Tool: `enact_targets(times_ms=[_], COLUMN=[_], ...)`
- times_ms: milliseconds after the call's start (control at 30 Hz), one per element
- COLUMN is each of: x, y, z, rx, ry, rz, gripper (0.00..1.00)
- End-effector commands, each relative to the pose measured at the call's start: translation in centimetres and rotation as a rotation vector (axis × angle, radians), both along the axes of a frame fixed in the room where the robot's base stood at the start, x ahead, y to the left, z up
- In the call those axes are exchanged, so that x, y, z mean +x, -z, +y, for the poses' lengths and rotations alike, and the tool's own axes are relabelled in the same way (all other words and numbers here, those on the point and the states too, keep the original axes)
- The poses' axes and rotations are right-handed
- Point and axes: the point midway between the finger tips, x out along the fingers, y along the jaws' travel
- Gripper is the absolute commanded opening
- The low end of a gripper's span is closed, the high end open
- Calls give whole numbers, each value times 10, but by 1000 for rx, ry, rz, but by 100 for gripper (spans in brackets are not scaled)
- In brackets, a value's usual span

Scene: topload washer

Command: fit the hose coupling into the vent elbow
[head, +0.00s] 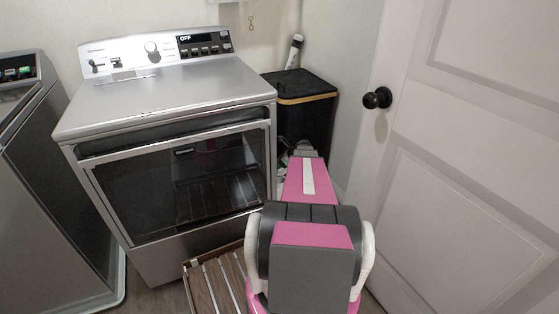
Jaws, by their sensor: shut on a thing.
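My arm, pink and grey, reaches away from me into the gap between the dryer and the door. Its far grey end shows low in front of the black hamper. The jaws of my gripper are hidden beyond the arm, and so is anything they hold. I cannot make out the hose coupling or the vent elbow. Some small pale and dark shapes show beside the far end of the arm, by the dryer's right side, too small to tell.
The silver front-door machine (180,92) stands left of my arm. A black hamper (308,118) with a wooden rim stands behind. A white door (450,150) with a black knob (377,98) is close on the right. A slatted wooden crate (222,278) is low in front.

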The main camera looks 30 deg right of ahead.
Motion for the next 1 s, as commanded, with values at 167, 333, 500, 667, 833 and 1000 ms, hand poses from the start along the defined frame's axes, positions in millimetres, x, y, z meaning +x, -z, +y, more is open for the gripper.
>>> enact_targets(times_ms=[167, 333, 500, 667, 833, 1000], x=[1, 0, 0, 0, 0, 0], y=[15, 24, 26, 25, 25, 25], z=[-1, 0, 0, 0, 0, 0], rx=[-1, -1, -1, -1, -1, -1], ry=[1, 1, 1, 0, 0, 0], rz=[0, 0, 0, -1, -1, -1], gripper=[26, 26, 26, 26, 26, 26])
